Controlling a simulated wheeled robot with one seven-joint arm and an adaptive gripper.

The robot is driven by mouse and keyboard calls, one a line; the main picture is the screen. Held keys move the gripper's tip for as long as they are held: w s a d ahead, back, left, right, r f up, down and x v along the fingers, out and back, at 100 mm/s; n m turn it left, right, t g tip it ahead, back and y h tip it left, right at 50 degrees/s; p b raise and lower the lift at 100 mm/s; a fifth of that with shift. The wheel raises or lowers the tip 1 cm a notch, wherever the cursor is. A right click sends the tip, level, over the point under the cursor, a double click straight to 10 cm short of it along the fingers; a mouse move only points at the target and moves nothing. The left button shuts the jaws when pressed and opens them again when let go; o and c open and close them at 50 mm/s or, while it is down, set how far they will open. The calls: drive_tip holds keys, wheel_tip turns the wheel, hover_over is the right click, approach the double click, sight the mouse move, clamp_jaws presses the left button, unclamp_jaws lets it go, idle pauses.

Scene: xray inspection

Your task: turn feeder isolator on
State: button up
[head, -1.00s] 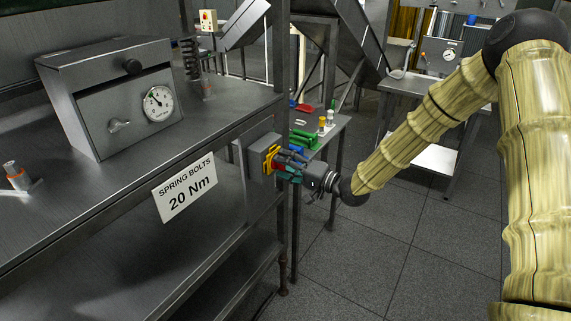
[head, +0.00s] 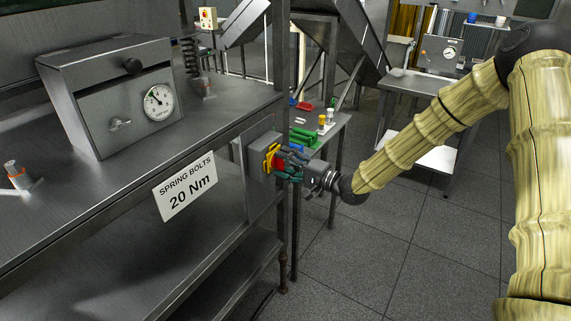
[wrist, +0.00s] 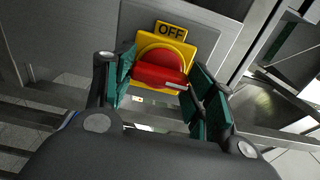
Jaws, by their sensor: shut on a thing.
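The feeder isolator is a grey box (head: 262,150) on the side of the steel bench, with a yellow plate (head: 270,158) and a red rotary handle. In the wrist view the yellow plate (wrist: 192,47) carries an "OFF" label (wrist: 171,31) above the red handle (wrist: 160,75). The handle lies roughly crosswise, slightly tilted, with a pale mark at its right end. My gripper (head: 285,166) is at the isolator; in the wrist view its green-padded fingers (wrist: 160,90) stand on either side of the handle, closed on its ends. The lower plate is partly hidden.
A steel bench (head: 95,190) with a gauge box (head: 125,95) and a "SPRING BOLTS 20 Nm" sign (head: 186,187) stands at left. A side table (head: 325,135) with green and red items is behind my gripper. Floor at the right is open.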

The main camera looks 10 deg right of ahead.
drive_tip(key=o, duration=1)
drive_tip(key=shift+d, duration=0.1)
drive_tip(key=shift+s, duration=0.1)
drive_tip(key=v, duration=1.2)
drive_tip(key=shift+f, duration=0.1)
